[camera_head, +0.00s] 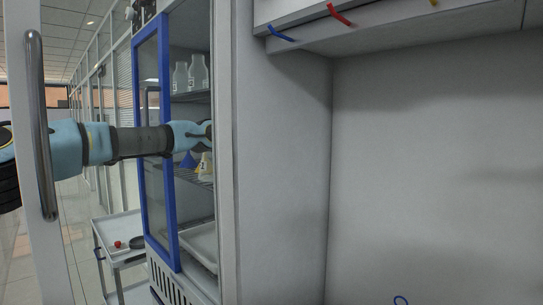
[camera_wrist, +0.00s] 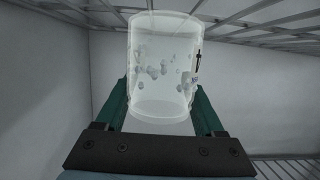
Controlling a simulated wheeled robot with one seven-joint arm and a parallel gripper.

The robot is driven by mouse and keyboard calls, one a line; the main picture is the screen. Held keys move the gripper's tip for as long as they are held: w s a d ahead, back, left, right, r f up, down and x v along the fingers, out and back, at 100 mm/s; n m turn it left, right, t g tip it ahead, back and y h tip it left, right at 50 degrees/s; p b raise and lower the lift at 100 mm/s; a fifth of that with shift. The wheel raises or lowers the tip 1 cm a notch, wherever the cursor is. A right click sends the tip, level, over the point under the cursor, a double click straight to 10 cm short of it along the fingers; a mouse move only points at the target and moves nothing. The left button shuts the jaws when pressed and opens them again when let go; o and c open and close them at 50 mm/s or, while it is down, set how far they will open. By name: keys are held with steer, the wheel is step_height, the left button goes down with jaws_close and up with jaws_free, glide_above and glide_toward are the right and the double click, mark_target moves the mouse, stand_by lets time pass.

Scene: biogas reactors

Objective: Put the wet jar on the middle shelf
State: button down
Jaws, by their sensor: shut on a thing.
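The wet jar (camera_wrist: 160,65) is a clear cylinder with whitish blobs or droplets on it and a dark mark on its right side. In the wrist view it stands between the two green fingers of my gripper (camera_wrist: 162,95), which are shut on it. White walls surround it, with a wire shelf (camera_wrist: 270,22) above. In the head view my arm reaches into the blue-framed cabinet (camera_head: 167,215), and the jar and fingertips are hidden behind the cabinet's side. The middle shelf (camera_head: 190,177) shows just below my wrist. Whether the jar touches a shelf cannot be told.
Clear bottles (camera_head: 197,72) stand on the upper shelf. An open door with a metal handle (camera_head: 41,125) is at the left. A cart (camera_head: 120,252) stands beside the cabinet.

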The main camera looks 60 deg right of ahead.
jaws_free()
steer(key=shift+f, duration=0.1)
steer(key=b+v, duration=0.5)
steer(key=v, duration=0.6)
steer(key=shift+w+a, duration=0.1)
steer(key=shift+a, duration=0.15)
steer(key=shift+a+r, duration=0.25)
